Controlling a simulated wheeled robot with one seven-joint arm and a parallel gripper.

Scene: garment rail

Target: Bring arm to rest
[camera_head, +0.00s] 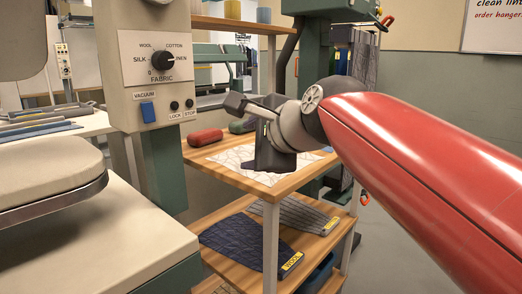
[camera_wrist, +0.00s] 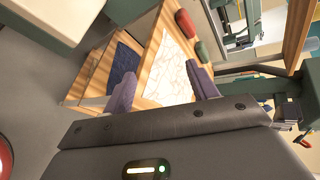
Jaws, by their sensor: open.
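My gripper (camera_wrist: 163,76) is open, with its two purple-grey fingers apart and nothing between them in the wrist view. In the head view my red arm comes in from the right, and the dark gripper body (camera_head: 272,152) points down over the white patterned sheet (camera_head: 226,161) on the wooden shelf unit's top (camera_head: 200,153). Its fingers are hard to make out there. The sheet (camera_wrist: 172,66) lies beyond the fingers in the wrist view; whether they touch it cannot be told.
Red (camera_head: 205,136) and green (camera_head: 242,126) bundles lie at the shelf's back. A dark folded cloth labelled WOOL (camera_head: 245,243) and a grey striped cloth (camera_head: 300,218) lie on the lower shelf. A control panel with a fabric dial (camera_head: 163,60) and a padded press (camera_head: 50,170) stand at left.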

